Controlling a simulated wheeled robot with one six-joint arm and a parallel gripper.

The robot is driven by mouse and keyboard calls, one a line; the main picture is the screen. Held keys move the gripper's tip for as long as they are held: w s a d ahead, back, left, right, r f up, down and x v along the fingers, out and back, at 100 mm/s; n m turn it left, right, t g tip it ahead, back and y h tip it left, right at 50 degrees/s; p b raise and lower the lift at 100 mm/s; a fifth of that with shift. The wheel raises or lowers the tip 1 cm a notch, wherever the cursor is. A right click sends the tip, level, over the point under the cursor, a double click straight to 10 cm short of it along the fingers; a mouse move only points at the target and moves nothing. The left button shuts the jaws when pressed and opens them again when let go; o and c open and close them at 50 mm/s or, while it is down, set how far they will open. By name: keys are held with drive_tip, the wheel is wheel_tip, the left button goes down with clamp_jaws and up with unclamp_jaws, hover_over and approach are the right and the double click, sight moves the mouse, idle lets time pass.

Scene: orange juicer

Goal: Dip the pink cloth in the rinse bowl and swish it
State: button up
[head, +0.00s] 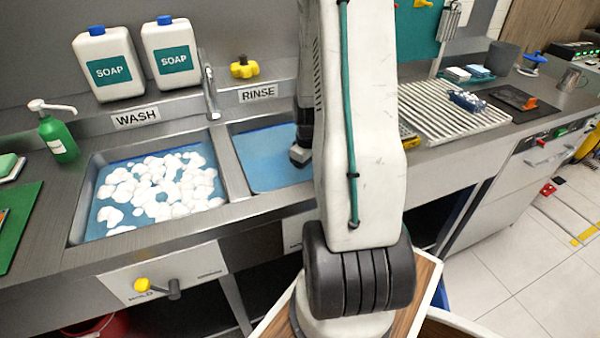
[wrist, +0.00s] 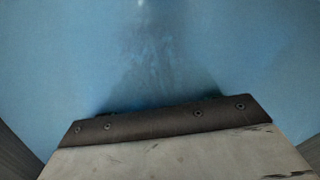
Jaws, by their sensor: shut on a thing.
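The rinse bowl (head: 257,172) is the right-hand sink basin, with blue water in it and a RINSE label behind it. My gripper (head: 300,155) is over this basin, low at its right side and mostly hidden behind my arm in the head view. In the wrist view, blue water (wrist: 70,60) fills the space beyond the gripper's dark bolted edge (wrist: 165,119). The gripper is shut on the pink cloth, but no pink shows in either view. The cloth is hidden, so I cannot tell how deep it hangs.
The wash basin (head: 160,190), with white foam, lies left of the rinse bowl across a metal divider. A faucet (head: 209,92) stands behind the divider. A yellow knob-like object (head: 243,68) sits behind the rinse bowl. A ribbed drainboard (head: 440,108) is to the right.

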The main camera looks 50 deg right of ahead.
drive_tip(key=shift+s+d, duration=0.2)
drive_tip(key=shift+d, duration=0.15)
wheel_tip(320, 180, up, 16)
idle(0.7)
